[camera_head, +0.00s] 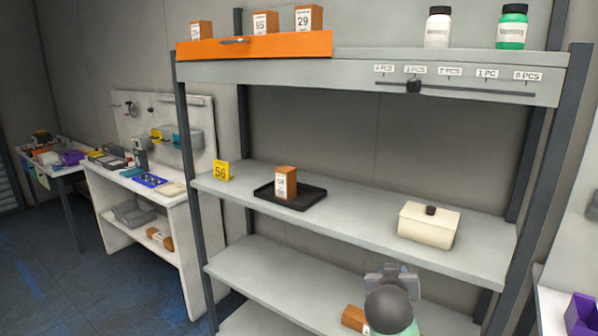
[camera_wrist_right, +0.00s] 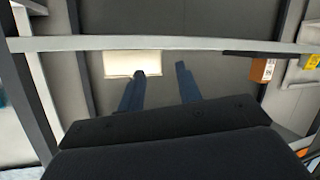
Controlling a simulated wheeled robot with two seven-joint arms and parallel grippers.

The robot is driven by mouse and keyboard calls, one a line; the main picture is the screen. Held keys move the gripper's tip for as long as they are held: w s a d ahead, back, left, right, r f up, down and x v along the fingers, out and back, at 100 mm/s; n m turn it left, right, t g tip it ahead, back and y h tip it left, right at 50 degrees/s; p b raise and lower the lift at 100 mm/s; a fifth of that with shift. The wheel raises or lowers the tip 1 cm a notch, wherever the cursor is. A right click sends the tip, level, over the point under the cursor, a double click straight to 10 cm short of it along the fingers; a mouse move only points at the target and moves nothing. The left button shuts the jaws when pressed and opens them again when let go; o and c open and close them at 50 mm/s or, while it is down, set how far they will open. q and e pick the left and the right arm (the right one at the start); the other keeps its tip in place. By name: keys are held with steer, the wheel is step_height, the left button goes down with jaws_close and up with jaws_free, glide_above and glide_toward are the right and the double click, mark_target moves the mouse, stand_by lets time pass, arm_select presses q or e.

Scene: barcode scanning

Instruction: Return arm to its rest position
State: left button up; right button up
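My right gripper (camera_wrist_right: 160,82) shows in the right wrist view. Its two dark fingers stand apart with nothing between them, so it is open and empty. It faces the shelf rack, whose grey shelf edge (camera_wrist_right: 180,43) crosses that view. The cream box (camera_wrist_right: 118,64) shows behind the left finger, and the brown box (camera_wrist_right: 262,70) lies off to the right. I cannot clearly make out my right gripper in the head view. My left gripper is in neither view.
In the head view, the middle shelf (camera_head: 350,215) holds a black tray (camera_head: 262,191) with a brown box (camera_head: 285,182), a yellow tag (camera_head: 221,170) and a lidded cream box (camera_head: 428,226). A rounded grey object (camera_head: 389,306) is at the bottom; I cannot tell what it is. Floor at left is clear.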

steer(key=s+f+n+g+y, duration=0.1)
steer(key=s+f, duration=0.3)
steer(key=f, duration=0.3)
steer(key=s+f+g+y, duration=0.1)
steer(key=s+f+g, duration=0.1)
steer(key=s+f, duration=0.35)
steer(key=s+a+f+n+g+y, duration=0.1)
steer(key=s+f+g+y, duration=0.15)
steer(key=s+f, duration=0.85)
steer(key=s+f+n+g+y, duration=0.15)
steer(key=s+f+g, duration=0.25)
steer(key=s+f, duration=0.75)
step_height(320, 180, down, 23)
steer(key=s+a+g, duration=0.1)
steer(key=s+a, duration=0.1)
arm_select(q)
steer(key=shift+s+f, duration=0.1)
steer(key=shift+s, duration=0.35)
arm_select(e)
steer(key=s+f, duration=0.4)
steer(key=f, duration=0.6)
steer(key=s+f, duration=0.3)
steer(key=f, duration=0.8)
steer(key=shift+s+f+g+h, duration=0.2)
steer(key=shift+s+g+h, duration=0.1)
steer(key=shift+s+g, duration=0.15)
arm_select(q)
steer(key=shift+w, duration=0.15)
